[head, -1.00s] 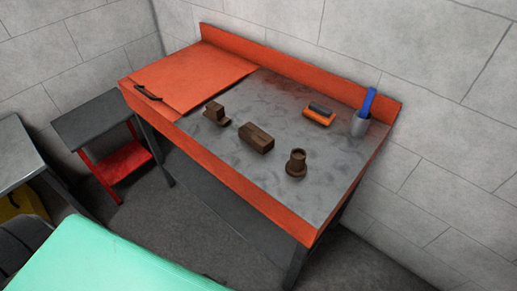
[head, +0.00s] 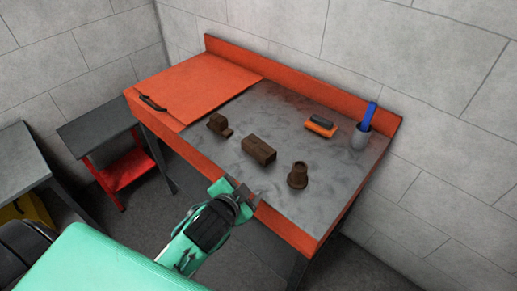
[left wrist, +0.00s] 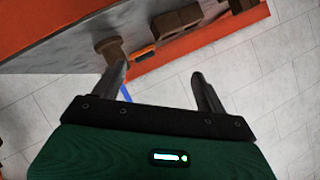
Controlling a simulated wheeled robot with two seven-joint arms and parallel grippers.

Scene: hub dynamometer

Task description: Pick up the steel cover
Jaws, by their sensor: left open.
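No part is plainly marked as the steel cover. Three brown, rusty-looking parts stand on the grey top of the orange workbench: a stepped part (head: 219,125), a rectangular block (head: 258,150) and a round flanged part (head: 297,175). My left gripper (head: 238,190) is open and empty at the bench's front edge, nearer the camera than the block and flanged part. In the left wrist view, the flanged part (left wrist: 110,47) shows beyond one finger and the block (left wrist: 178,20) higher up; nothing is between the fingers (left wrist: 158,75). My right gripper is not in view.
An orange panel with a dark handle (head: 152,103) covers the bench's left part. A raised orange rim (head: 300,80) runs along the back.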

